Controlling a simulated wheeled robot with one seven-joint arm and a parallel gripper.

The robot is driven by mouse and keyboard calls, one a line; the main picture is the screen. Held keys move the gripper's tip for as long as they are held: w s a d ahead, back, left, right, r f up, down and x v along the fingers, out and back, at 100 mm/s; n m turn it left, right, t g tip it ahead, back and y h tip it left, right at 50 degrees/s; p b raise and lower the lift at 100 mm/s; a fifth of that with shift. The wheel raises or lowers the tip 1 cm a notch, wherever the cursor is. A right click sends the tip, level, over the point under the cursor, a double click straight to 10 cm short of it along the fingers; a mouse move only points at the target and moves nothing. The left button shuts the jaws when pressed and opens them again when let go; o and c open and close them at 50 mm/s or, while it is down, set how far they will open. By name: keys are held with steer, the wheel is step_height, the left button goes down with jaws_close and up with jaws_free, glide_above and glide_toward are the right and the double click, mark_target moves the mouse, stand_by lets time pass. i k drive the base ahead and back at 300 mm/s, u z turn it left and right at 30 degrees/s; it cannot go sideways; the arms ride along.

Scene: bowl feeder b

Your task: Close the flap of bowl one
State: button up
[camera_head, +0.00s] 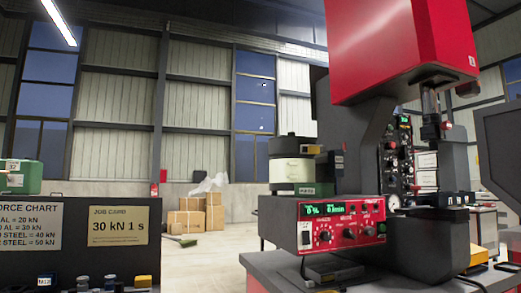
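A round bowl-like unit (292,168) with a cream band and dark top and base stands behind a red control box (345,222). I cannot tell whether it is bowl one. No flap can be made out on it, nor whether one is open or shut. The control box has a lit green display, knobs and buttons on its front. My gripper is not in view.
A large machine with a red head (402,45) fills the right side. A dark board (75,232) with a force chart and a job card (117,226) reading "30 kN 1 s" stands at lower left. Cartons (194,213) sit by the wall. Open floor shows between board and machine.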

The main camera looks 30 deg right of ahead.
mark_target(312, 149)
steer(key=k, duration=0.35)
steer(key=z, duration=1.05)
steer(key=i, duration=0.45)
steer(key=u, duration=0.05)
